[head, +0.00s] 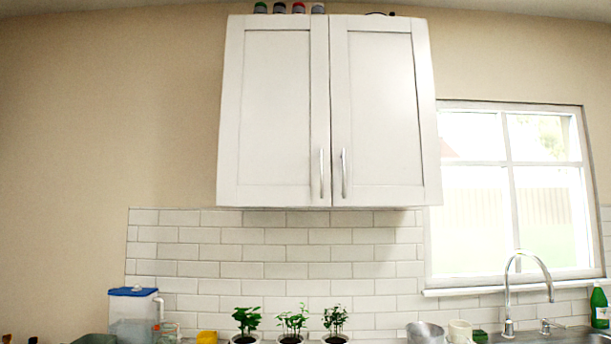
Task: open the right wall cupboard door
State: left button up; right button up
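A white wall cupboard with two panelled doors hangs in the upper middle of the head view. Its right door (380,110) is shut and carries a vertical metal handle (344,173) near its lower left edge. The left door (272,115) is also shut, with a matching handle (321,173) near its lower right edge. The two handles sit side by side across the middle seam. Neither of my grippers is in view.
A window (515,190) is right of the cupboard. Below are three potted plants (292,321), a blue-lidded container (132,311), a tap (508,290) and a green bottle (599,307). Several small jars (279,8) stand on top of the cupboard. The space directly before the doors looks clear.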

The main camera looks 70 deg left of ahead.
aim_at(384, 144)
jog(key=u, duration=1)
jog(key=i, duration=0.1)
